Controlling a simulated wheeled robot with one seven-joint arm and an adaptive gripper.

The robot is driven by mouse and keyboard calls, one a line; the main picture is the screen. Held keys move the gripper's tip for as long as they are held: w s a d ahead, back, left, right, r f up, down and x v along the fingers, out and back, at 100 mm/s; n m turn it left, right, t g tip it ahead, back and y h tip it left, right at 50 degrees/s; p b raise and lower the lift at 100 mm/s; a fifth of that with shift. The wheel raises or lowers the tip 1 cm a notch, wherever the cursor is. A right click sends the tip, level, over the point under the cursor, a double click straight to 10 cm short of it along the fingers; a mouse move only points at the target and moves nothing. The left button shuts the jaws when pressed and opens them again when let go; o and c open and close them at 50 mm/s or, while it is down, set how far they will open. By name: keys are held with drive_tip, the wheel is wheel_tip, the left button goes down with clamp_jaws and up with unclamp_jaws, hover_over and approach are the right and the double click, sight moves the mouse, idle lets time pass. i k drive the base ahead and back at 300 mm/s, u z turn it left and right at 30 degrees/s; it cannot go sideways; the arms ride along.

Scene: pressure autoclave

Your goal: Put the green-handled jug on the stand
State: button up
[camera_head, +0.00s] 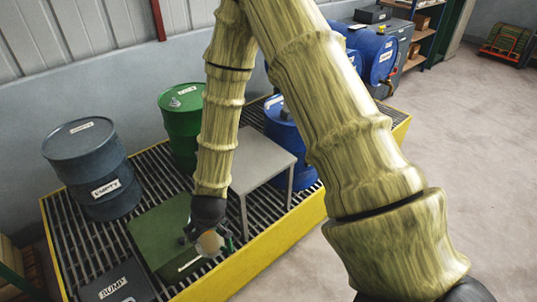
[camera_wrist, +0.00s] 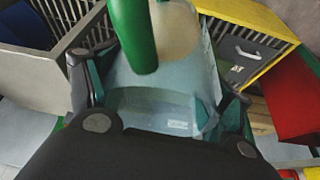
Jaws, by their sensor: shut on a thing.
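The green-handled jug (camera_wrist: 150,85) is pale and translucent, with a thick green handle (camera_wrist: 133,30) and a small label. It fills the middle of the wrist view. My gripper (camera_wrist: 172,135) is shut on it, with a finger on either side. In the head view my gripper (camera_head: 208,228) hangs over the yellow-edged grating, in front of the green box, and the jug (camera_head: 210,243) shows small below it. Whether the jug touches anything underneath cannot be told. A grey stand (camera_head: 258,160) with a flat bare top and thin legs is right of my gripper, apart from the jug.
The stand is on a yellow-rimmed grating (camera_head: 262,250). A green box (camera_head: 155,228) and a dark labelled case (camera_head: 118,285) are at left. A dark drum (camera_head: 90,165), a green drum (camera_head: 183,130) and a blue drum (camera_head: 285,125) are behind. Open floor (camera_head: 470,170) lies right.

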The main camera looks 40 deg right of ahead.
sight(266, 147)
drive_tip(key=k, duration=1.05)
drive_tip(key=z, duration=0.65)
drive_tip(key=i, duration=1.8)
drive_tip(key=u, duration=0.15)
